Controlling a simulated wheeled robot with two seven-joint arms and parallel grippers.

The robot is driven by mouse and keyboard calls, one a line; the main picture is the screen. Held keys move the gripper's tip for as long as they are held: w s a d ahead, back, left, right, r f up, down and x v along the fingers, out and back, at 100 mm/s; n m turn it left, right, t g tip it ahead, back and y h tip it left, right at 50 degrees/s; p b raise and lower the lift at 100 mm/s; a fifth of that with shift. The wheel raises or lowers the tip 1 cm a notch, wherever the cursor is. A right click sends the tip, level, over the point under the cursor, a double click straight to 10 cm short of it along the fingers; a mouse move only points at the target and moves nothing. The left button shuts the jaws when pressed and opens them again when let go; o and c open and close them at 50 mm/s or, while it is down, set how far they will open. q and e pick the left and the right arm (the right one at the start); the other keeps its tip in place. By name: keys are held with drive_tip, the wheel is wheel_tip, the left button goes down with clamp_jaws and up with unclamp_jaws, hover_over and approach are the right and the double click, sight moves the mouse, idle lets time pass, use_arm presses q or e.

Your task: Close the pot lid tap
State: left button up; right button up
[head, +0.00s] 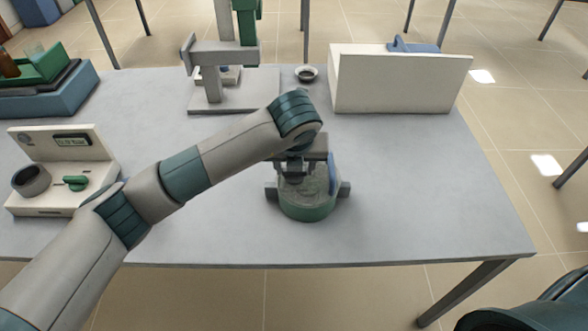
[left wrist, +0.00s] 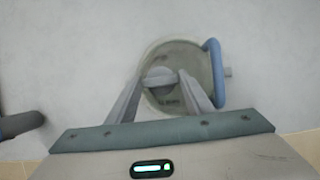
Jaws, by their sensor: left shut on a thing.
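The pot (head: 306,208) stands on the grey table, with a green lower body, dark side handles and a greyish lid (head: 318,184). A blue curved handle (head: 333,174) rises at its right side. My left gripper (head: 296,172) reaches down over the lid from above. The blue handle (left wrist: 214,72) is to the right of the fingers. In the head view my wrist hides part of the lid and tap. My right gripper is out of view.
A small device with a display (head: 62,175) and a dark cup stands at the left. Behind are a grey-green stand (head: 215,98), a small dark bowl (head: 306,74) and a large white box (head: 390,82). The table is clear to the pot's right.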

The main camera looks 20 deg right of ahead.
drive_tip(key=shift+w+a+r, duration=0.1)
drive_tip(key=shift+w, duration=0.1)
use_arm(q)
drive_tip(key=o, duration=1.1)
drive_tip(key=shift+c, duration=0.2)
drive_tip(key=shift+r, duration=0.15)
drive_tip(key=shift+s+r, duration=0.25)
drive_tip(key=shift+r, duration=0.35)
drive_tip(key=b+v, duration=0.2)
drive_tip(key=v, duration=1.4)
drive_tip(key=shift+b, duration=0.3)
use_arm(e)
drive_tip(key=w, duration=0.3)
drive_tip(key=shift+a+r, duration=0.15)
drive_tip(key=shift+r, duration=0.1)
use_arm(q)
drive_tip(key=shift+s+a+f, duration=0.1)
drive_tip(key=shift+s+f, duration=0.1)
drive_tip(key=shift+s, duration=0.05)
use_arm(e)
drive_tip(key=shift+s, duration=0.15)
